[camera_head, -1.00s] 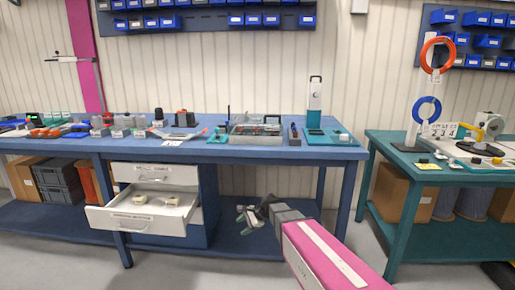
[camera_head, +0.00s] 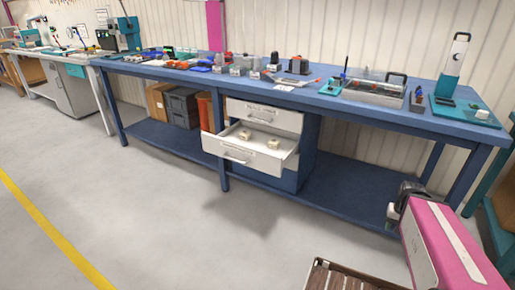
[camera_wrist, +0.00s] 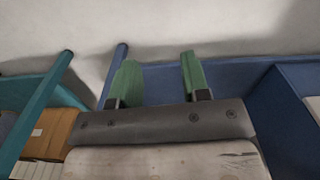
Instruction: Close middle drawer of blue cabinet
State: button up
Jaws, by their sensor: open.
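The blue cabinet (camera_head: 312,150) stands under the blue workbench and has white drawer fronts. Its middle drawer (camera_head: 229,149) is pulled out and holds small pale items. The top drawer (camera_head: 263,115) above it looks shut. My gripper shows in the wrist view (camera_wrist: 158,75) with two green fingers spread apart and nothing between them. In the head view its fingers are hidden; only my pink arm and dark wrist show at the lower right, well to the right of the drawer.
The blue workbench (camera_head: 400,118) carries several tools and trays. Its legs and lower shelf (camera_head: 345,205) lie between my arm and the cabinet. Grey crates (camera_head: 182,106) stand left of the cabinet. The grey floor (camera_head: 130,210) in front of the drawer is clear.

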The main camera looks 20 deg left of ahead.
aim_at(254, 153)
jog(key=u, duration=1.65)
